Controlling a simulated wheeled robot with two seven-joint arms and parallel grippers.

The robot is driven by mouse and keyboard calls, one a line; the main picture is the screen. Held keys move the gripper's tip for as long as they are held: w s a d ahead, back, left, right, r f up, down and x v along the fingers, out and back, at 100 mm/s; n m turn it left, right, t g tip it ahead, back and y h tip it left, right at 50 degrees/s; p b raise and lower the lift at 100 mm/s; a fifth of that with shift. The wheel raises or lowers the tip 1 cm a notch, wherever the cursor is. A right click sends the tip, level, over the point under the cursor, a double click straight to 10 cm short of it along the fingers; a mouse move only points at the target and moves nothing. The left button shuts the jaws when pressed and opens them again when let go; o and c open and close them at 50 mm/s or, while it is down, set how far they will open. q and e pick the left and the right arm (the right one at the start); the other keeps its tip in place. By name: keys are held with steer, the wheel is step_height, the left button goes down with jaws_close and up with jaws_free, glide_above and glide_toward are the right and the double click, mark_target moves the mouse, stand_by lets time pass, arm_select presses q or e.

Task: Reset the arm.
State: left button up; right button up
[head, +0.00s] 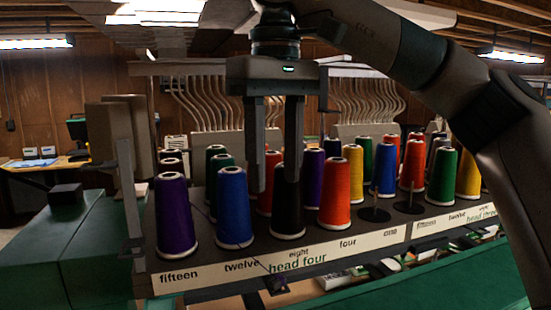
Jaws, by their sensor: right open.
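My right gripper (275,185) hangs pointing down over the front row of thread cones, with its arm coming in from the upper right. Its two fingers are apart, with nothing visible held between them. The right finger overlaps the top of a black cone (288,212) in the picture; I cannot tell whether they touch. The left finger is in front of the gap between the blue cone (234,210) and the black one. A red cone (266,205) is partly hidden behind the fingers. My left gripper does not show.
The rack's label strip (297,262) reads "head four". A purple cone (174,215) stands at its left end and an orange-red cone (335,195) right of the black one. An empty peg (374,214) is near "one". Grey curved tubes (205,105) rise behind. A green cabinet (35,255) is at left.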

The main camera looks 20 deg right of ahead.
steer(key=shift+r, duration=0.35)
steer(key=shift+r, duration=0.1)
